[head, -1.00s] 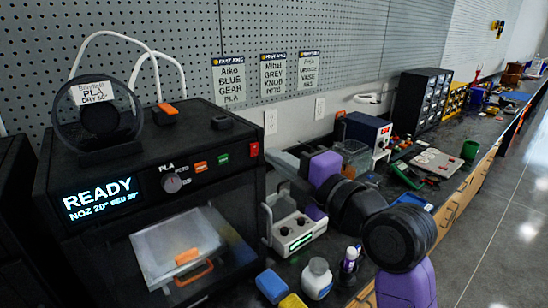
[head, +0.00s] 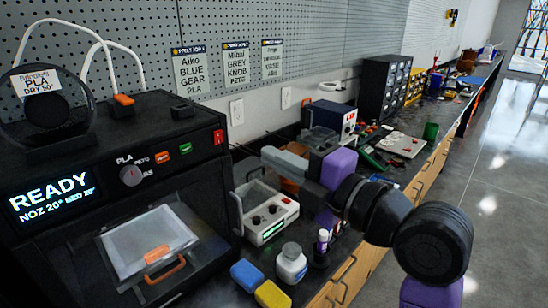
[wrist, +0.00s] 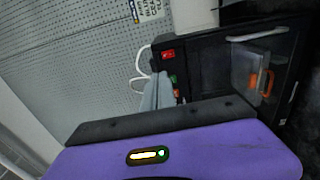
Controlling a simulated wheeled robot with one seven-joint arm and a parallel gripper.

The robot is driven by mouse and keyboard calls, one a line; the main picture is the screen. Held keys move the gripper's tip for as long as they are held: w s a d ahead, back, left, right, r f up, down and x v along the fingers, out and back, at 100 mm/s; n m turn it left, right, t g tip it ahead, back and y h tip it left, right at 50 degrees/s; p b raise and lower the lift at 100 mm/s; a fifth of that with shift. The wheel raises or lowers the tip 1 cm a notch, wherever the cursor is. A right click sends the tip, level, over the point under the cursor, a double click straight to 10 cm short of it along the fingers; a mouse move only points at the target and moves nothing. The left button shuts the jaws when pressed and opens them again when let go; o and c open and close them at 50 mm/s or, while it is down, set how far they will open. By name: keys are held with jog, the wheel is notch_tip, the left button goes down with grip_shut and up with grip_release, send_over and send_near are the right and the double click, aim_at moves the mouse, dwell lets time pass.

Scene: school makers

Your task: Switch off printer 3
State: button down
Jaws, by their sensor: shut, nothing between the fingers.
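A black printer (head: 110,190) stands at the left in the head view. Its lit screen (head: 52,198) reads READY, NOZ 20°, BED 20°. No printer number is legible. A red rocker switch (head: 218,137) sits at the upper right of its front, beside green and orange buttons. The wrist view also shows the red switch (wrist: 168,55) on the printer (wrist: 222,60). My gripper (head: 266,152) is shut and empty, with grey fingers pointing left, to the right of the printer and apart from the switch in the head view. Its fingers (wrist: 158,88) also show in the wrist view, near the green and orange buttons.
A white device with knobs (head: 268,215) stands beside the printer, below my gripper. A white bottle (head: 291,265), a blue block (head: 247,274) and a yellow block (head: 272,294) are at the counter's front. A spool (head: 48,115) stands on the printer. The floor at right is clear.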

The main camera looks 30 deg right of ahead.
notch_tip(320, 180, down, 3)
jog(key=t+b, duration=0.1)
jog(key=b, duration=0.2)
jog(key=shift+s, duration=0.1)
dwell(0.3)
jog(key=p, duration=0.5)
send_near(217, 135)
jog(key=x, duration=0.5)
jog(key=shift+r, duration=0.1)
jog(key=shift+x, duration=0.9)
jog(key=shift+d, duration=0.1)
jog(key=shift+b, duration=0.35)
